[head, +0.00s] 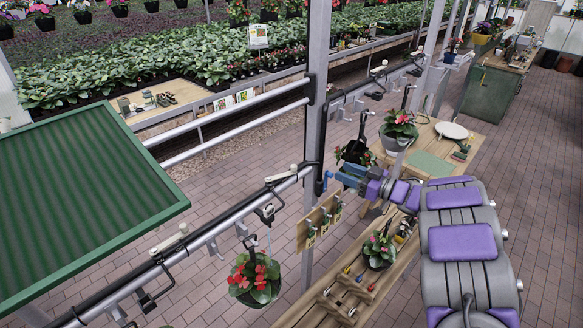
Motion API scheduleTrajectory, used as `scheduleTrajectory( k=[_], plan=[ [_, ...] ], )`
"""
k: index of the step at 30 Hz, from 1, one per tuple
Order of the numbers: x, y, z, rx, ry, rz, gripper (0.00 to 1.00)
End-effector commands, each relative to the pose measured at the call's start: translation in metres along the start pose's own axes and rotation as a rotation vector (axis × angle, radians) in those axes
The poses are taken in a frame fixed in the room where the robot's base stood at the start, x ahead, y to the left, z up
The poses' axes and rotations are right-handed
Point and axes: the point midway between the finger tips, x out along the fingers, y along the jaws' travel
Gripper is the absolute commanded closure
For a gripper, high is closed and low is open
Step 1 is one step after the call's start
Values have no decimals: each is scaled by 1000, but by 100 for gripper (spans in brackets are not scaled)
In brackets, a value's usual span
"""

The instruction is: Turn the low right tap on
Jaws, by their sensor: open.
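My gripper (329,180) is blue and small in the head view. It reaches left to the dark vertical pipe beside the grey post, with its jaws apart. Nothing shows held between them. Pale-handled taps sit along the pipe rails: one (281,177) left of the post, one (170,241) nearer on the left, and one (379,69) on the far rail at right. I cannot tell which is the low right tap. If a tap is right at my jaws, it is hidden or too small to make out.
A grey post (314,120) and dark rails stand close to my gripper. Hanging flower pots (254,279) hang from the rails. A wooden bench (346,300) with pots and a tool board (319,222) is below. A green-topped table (75,195) is left. Brick floor (225,210) is open between.

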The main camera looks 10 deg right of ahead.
Motion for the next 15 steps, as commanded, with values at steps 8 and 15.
scheduleTrajectory(
  k=[8, 15],
  plan=[
    [-16, 9, 0, 2, 0, 2, 53],
    [-25, 13, 1, 3, -1, 1, 53]
  ],
)
